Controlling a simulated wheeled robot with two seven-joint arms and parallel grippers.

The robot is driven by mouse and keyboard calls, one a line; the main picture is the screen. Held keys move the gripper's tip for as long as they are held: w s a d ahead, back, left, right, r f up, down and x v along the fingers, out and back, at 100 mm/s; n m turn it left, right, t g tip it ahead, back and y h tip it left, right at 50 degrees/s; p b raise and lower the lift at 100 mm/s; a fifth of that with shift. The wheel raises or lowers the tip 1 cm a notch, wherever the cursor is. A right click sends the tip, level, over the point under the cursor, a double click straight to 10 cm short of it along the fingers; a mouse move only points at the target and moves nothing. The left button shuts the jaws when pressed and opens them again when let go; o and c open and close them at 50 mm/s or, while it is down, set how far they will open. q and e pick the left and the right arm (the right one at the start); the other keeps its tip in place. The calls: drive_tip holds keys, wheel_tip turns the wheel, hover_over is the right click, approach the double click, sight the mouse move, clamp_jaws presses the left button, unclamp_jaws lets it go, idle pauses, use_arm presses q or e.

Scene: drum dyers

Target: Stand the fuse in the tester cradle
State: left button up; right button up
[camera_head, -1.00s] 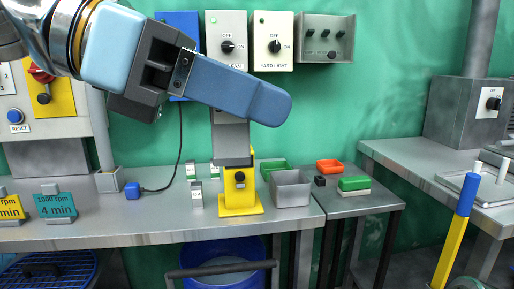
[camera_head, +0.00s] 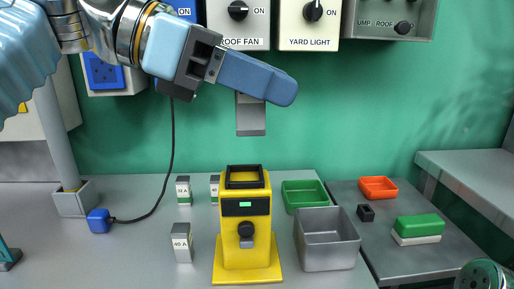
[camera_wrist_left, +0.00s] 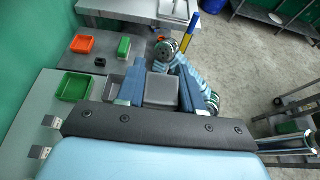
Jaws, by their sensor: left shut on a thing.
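My left gripper (camera_head: 268,84) is shut on a grey fuse (camera_head: 251,117) that hangs below its fingers, roughly upright. In the left wrist view the grey fuse (camera_wrist_left: 160,90) sits between the two blue fingers. The yellow tester (camera_head: 245,238) stands on the bench with a black-framed cradle (camera_head: 244,177) on top. The held fuse is above the cradle in the picture, apart from it by a clear gap. The inside of the cradle is only partly seen. My right gripper's fingers do not show.
Other fuses stand on the bench: a 32 A one (camera_head: 184,190), one partly behind the tester, and a 40 A one (camera_head: 182,243) in front. A green bin (camera_head: 304,196) and a grey bin (camera_head: 327,240) stand right of the tester. Switch boxes hang above.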

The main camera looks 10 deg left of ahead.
use_arm(q)
drive_tip(key=w+a+f, duration=0.1)
drive_tip(key=w+f, duration=0.3)
drive_tip(key=w, duration=0.1)
drive_tip(key=w+a+f, duration=0.1)
drive_tip(key=w+f, duration=0.1)
drive_tip(key=f, duration=0.1)
drive_tip(key=shift+w+a, duration=0.35)
drive_tip(key=shift+w, duration=0.05)
drive_tip(key=shift+w+f+b, duration=0.15)
drive_tip(key=shift+f+b, duration=0.1)
drive_tip(key=shift+f, duration=0.7)
drive_tip(key=shift+w+f+b, duration=0.15)
drive_tip(key=shift+f+b, duration=0.1)
drive_tip(key=shift+f, duration=0.7)
drive_tip(key=shift+f, duration=0.2)
drive_tip(key=o, duration=1.1)
